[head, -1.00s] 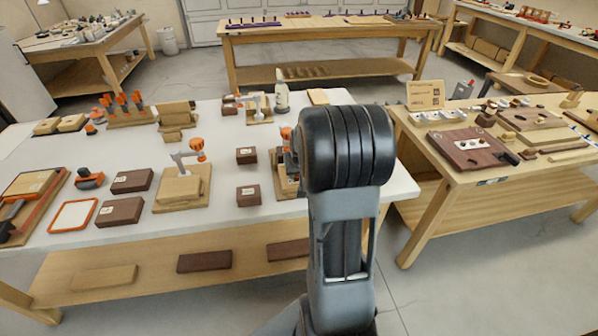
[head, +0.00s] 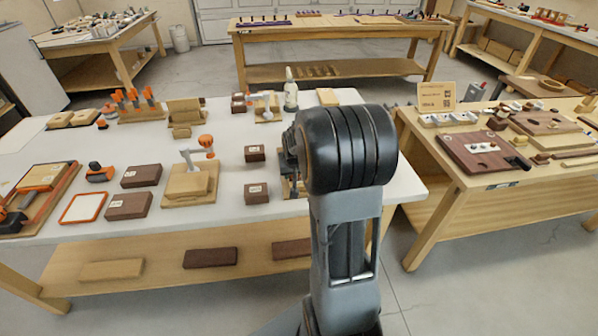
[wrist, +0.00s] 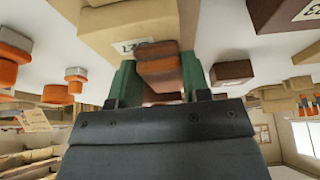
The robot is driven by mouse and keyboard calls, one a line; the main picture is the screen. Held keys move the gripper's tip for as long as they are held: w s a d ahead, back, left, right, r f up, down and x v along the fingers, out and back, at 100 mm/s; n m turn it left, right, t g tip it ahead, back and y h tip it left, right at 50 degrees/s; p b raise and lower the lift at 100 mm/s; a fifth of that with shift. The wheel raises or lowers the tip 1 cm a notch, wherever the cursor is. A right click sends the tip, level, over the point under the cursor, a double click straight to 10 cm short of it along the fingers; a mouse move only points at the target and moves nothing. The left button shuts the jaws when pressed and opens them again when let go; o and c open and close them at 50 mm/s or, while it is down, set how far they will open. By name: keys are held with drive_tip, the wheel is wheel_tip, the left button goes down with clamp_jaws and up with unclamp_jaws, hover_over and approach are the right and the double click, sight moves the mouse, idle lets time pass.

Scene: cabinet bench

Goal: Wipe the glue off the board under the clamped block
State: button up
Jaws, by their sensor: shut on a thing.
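My gripper (wrist: 160,80) shows in the wrist view, its green fingers shut on a small brown and orange block-like thing (wrist: 160,66). In the head view my own arm hides the gripper. A clamped block (head: 190,184) sits on a light wooden board (head: 206,198) at the front of the white bench, with an orange-knobbed clamp (head: 199,148) over it. A second clamp on a board (head: 265,116) stands farther back. Another board with a clamp is mostly hidden behind my arm. I cannot make out glue on any board.
Brown blocks (head: 129,206) lie left of the clamped block, with an orange-rimmed tray (head: 83,208). Two small brown blocks (head: 256,193) lie to its right. In the wrist view a large tan block (wrist: 125,28) is close to the fingers. A wooden bench (head: 470,200) stands at right.

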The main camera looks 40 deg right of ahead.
idle(0.5)
drive_tip(key=shift+s+d, duration=0.5)
drive_tip(key=shift+d, duration=0.35)
drive_tip(key=shift+d, duration=0.15)
drive_tip(key=shift+s+d, duration=0.4)
drive_tip(key=shift+d, duration=0.35)
drive_tip(key=shift+w+a, duration=0.1)
drive_tip(key=shift+a, duration=0.05)
drive_tip(key=shift+w+a, duration=0.4)
drive_tip(key=shift+a, duration=0.5)
drive_tip(key=shift+w+a, duration=0.4)
drive_tip(key=shift+a, duration=0.45)
